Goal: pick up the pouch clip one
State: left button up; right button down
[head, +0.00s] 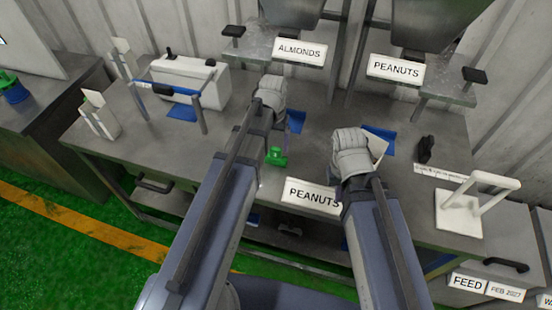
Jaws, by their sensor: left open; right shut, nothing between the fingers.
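No object is clearly recognisable as pouch clip one. A small green item (276,157) stands on the grey metal table, just right of my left forearm. A small black item (425,149) stands on the table at the right. My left gripper (270,88) is over the back of the table, open. My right gripper (350,143) is over the middle right, shut and empty, with a pale card-like piece (377,148) beside it. My wrists hide most of both sets of fingers and the table beneath them.
The grey table (225,140) carries a white machine (190,82) at left, blue pieces (296,121) and a white stand (474,205) at right. ALMONDS (299,51) and PEANUTS (396,69) signs hang behind. Another PEANUTS label (314,195) is at the front edge.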

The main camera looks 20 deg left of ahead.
aim_at(276, 148)
pick_arm(q)
jog(key=f+b, duration=0.2)
jog(key=f, duration=0.1)
jog(key=f+b, duration=0.1)
jog(key=b, duration=0.1)
jog(key=shift+w+d+f, duration=0.15)
jog(key=shift+d+f, duration=0.15)
pick_arm(e)
notch_tip(276, 148, down, 5)
jog(key=shift+r, duration=0.15)
pick_arm(q)
jog(key=shift+r, duration=0.1)
jog(key=shift+c, duration=0.2)
pick_arm(e)
jog(key=shift+r, duration=0.1)
pick_arm(q)
grip_shut()
